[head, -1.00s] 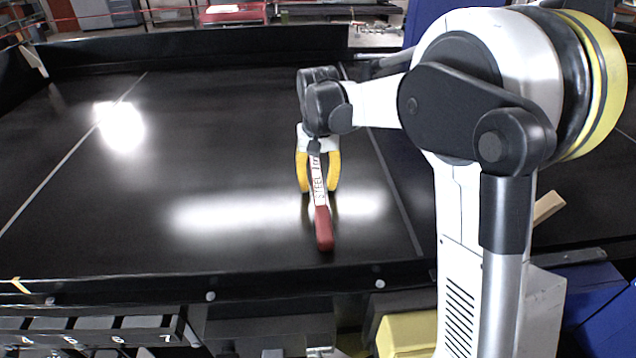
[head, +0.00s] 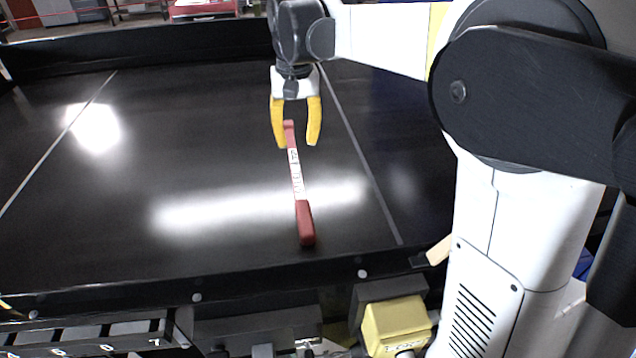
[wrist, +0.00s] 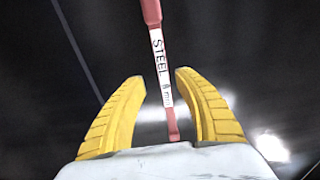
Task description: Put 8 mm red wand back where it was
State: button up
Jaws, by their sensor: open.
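The red wand (head: 306,222) lies on the black conveyor belt, with a white label along its middle and a thicker red end toward the near edge. In the wrist view its white label (wrist: 161,68) reads "STEEL 8 mm". My gripper (head: 298,143) has yellow fingers, open and empty, above the far end of the wand. In the wrist view the two fingers (wrist: 155,78) stand apart on either side of the wand without visible contact.
The black belt (head: 200,150) is clear around the wand, with two thin pale lines across it. Below its near edge are a numbered slotted rack (head: 90,345) at lower left and a yellow block (head: 397,325). A pale wooden piece (head: 438,250) is by my arm.

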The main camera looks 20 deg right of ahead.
jog(key=s+f+t, duration=0.1)
jog(key=s+t, duration=0.1)
jog(key=s, duration=0.5)
jog(key=s+f+n+t, duration=0.1)
jog(key=s+f+t, duration=0.1)
jog(key=s, duration=0.6)
jog(key=s+f+n+t, duration=0.1)
jog(key=s+f+t, duration=0.1)
jog(key=s, duration=0.6)
jog(key=shift+s+d+f+t, duration=0.1)
jog(key=shift+d+f+t, duration=0.1)
jog(key=shift+d+t, duration=0.2)
